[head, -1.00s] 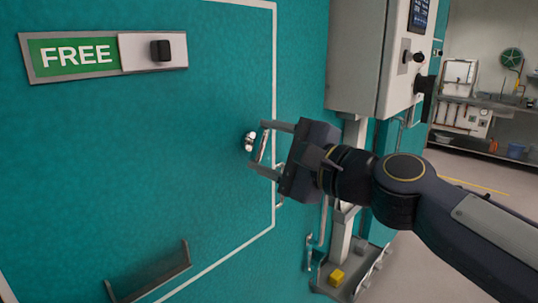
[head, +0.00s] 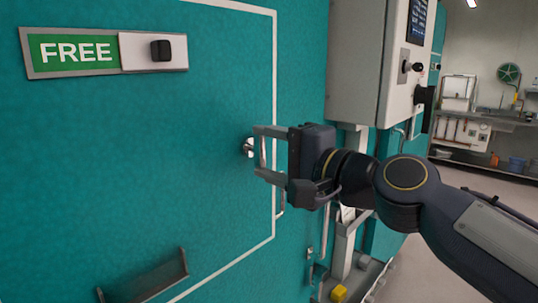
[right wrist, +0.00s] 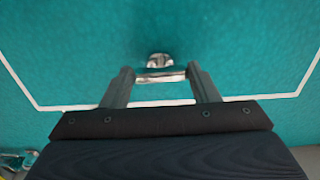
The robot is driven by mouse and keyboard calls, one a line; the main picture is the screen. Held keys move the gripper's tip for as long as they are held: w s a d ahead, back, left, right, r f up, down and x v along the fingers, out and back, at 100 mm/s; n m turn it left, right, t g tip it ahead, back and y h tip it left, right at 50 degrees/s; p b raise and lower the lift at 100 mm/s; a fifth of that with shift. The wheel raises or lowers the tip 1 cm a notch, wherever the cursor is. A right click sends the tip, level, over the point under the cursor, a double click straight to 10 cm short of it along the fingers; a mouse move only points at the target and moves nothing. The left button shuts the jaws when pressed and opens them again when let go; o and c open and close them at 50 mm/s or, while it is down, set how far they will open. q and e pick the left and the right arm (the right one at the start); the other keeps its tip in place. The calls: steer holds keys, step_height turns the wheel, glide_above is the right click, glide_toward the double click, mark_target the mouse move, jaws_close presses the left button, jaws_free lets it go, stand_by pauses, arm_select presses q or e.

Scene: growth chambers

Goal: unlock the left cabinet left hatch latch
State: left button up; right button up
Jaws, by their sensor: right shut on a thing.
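The latch (head: 248,147) is a small shiny metal fitting on the teal hatch (head: 150,150), near the right side of its white outline. My right gripper (head: 258,152) is at the latch, with its fingers shut on the latch's bar-shaped handle. In the right wrist view the latch (right wrist: 160,62) shows its round base, with the bar between the two fingertips of my right gripper (right wrist: 161,76). Part of the handle is hidden by the fingers in the head view. My left gripper is in neither view.
A green FREE sign (head: 105,52) with a black knob is on the hatch's upper part. A small ledge (head: 145,280) sticks out lower down. A grey control box (head: 375,60) juts out at the right, above a post and a yellow block (head: 339,293).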

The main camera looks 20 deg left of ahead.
steer(key=o, duration=1)
steer(key=shift+s+d+f+b, duration=0.1)
steer(key=shift+d+b, duration=0.2)
steer(key=shift+d, duration=0.2)
steer(key=b+v, duration=0.2)
steer(key=v, duration=0.4)
steer(key=shift+s+d, duration=0.25)
steer(key=shift+d, duration=0.05)
steer(key=shift+d, duration=0.1)
